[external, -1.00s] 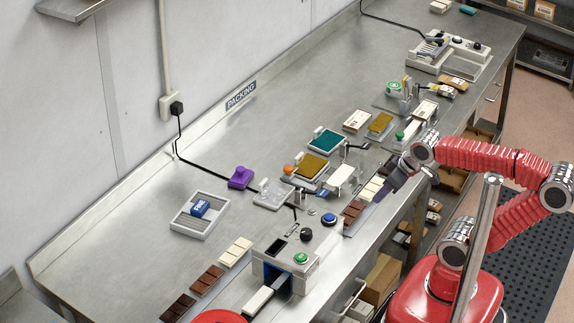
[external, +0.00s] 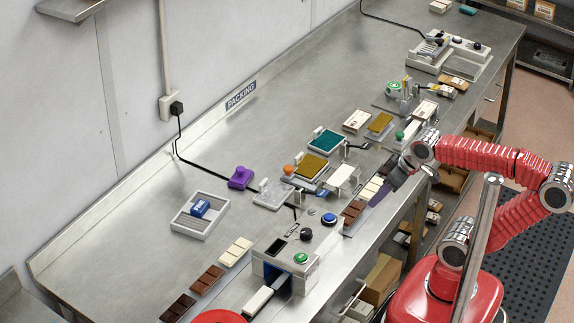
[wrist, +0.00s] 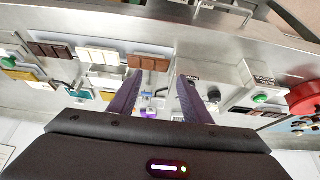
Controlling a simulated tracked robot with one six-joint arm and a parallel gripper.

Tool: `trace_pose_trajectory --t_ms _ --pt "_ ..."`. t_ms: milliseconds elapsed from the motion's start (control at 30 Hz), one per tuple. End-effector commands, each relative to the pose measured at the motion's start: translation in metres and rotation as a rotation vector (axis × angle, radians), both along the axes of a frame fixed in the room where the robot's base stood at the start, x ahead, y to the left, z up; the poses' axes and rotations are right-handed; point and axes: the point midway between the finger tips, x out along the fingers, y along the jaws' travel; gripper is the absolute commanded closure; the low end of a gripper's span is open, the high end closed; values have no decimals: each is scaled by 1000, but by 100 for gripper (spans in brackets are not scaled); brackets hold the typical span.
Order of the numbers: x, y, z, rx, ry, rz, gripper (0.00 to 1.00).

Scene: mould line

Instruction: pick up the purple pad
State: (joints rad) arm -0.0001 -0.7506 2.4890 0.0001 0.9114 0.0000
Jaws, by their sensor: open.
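The purple pad (external: 241,178) is a small block with a raised knob, standing on the steel bench left of the clear-topped stand. A small purple patch between my fingers in the wrist view (wrist: 148,113) may be the same pad, but it is too small to be sure. My gripper (external: 376,198) hangs over the bench's front edge, by the chocolate bars, well to the right of the pad. In the wrist view its two purple-grey fingers (wrist: 160,88) are apart, with nothing held between them.
A clear stand (external: 273,194) is just right of the pad, with a mustard pad (external: 311,167) and a teal pad (external: 327,140) beyond. A grey tray (external: 183,228) holds a blue block to the left. A button box (external: 284,262) stands in front. The bench behind the pad is mostly clear.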

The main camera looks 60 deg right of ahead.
Motion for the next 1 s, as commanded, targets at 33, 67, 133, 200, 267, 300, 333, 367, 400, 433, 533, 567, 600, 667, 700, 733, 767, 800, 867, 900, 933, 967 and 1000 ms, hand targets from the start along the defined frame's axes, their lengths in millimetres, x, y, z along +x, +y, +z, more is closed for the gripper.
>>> trace_pose_trajectory --t_ms 33,67,133,200,267,300,333,367,400,433,533,567,600,667,700,733,767,800,867,900,933,967,1000 --pt "0 0 5 0 -2 0 56" --pt "0 0 8 0 -1 0 56" --pt "1 0 18 0 -3 0 56" --pt "1 0 28 0 -3 0 56" --pt "0 0 36 0 -2 0 56" --pt "1 0 41 0 -3 0 56" --pt "0 0 46 0 -2 0 56" --pt "1 0 49 1 -3 0 56" --pt "6 4 48 9 -8 11 56" --pt "10 6 49 14 -15 19 56" --pt "23 13 52 30 -38 41 56" --pt "27 15 53 36 -45 48 56" --pt "32 18 54 43 -53 56 56" --pt "42 22 57 54 -71 71 56" --pt "48 26 59 62 -84 80 56" --pt "54 29 61 69 -93 88 56" --pt "60 31 62 75 -105 95 56" --pt "68 35 64 84 -119 105 56" --pt "82 41 68 100 -146 120 56" --pt "92 46 71 110 -166 131 56" --pt "101 49 73 118 -183 139 56" --pt "111 53 76 127 -201 146 56" --pt "124 57 79 138 -226 156 56"
